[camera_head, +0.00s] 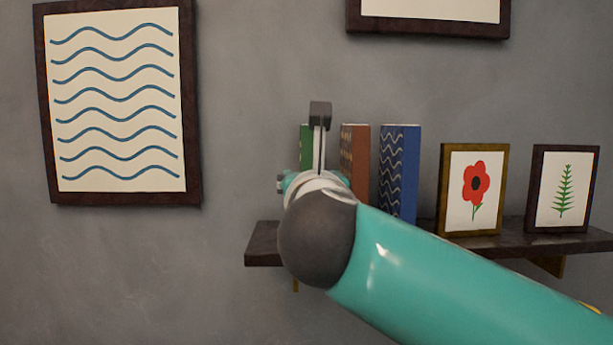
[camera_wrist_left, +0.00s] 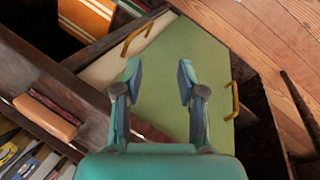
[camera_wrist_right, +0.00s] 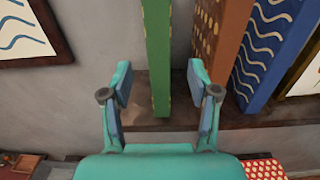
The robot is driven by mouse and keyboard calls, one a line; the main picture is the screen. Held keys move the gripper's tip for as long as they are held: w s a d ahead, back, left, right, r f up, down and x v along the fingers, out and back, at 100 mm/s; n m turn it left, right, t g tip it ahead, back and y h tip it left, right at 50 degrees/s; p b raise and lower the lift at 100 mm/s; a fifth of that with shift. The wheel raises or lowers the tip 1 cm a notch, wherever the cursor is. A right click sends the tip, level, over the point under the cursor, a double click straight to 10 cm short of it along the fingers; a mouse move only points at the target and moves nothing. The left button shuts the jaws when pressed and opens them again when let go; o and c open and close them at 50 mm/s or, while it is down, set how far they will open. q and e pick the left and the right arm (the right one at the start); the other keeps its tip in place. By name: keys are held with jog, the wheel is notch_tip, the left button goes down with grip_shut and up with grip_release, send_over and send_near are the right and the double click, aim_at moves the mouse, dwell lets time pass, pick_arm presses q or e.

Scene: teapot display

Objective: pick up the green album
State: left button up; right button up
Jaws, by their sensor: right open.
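The green album (camera_head: 304,132) stands upright at the left of the albums on the wall shelf. In the head view my right gripper (camera_head: 319,120) and arm hide most of it. In the right wrist view the album's narrow spine (camera_wrist_right: 158,55) rises between the two open fingers of my right gripper (camera_wrist_right: 160,82). I see no finger touching it. I cannot tell whether the fingertips reach to its depth. My left gripper (camera_wrist_left: 158,78) is open and empty, over a green panel with brass handles (camera_wrist_left: 180,85); it is not in the head view.
The brown album (camera_head: 357,150) and blue album (camera_head: 399,170) stand to the right on the dark shelf (camera_head: 262,243). Framed flower (camera_head: 474,190) and fern (camera_head: 563,189) pictures stand farther right. A wave picture (camera_head: 118,100) hangs at left. The shelf's left end is bare.

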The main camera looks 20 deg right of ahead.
jog(key=p+x, duration=0.4)
jog(key=x, duration=0.8)
jog(key=shift+f, duration=0.35)
jog(key=shift+a, duration=0.15)
grip_shut()
jog(key=shift+r, duration=0.15)
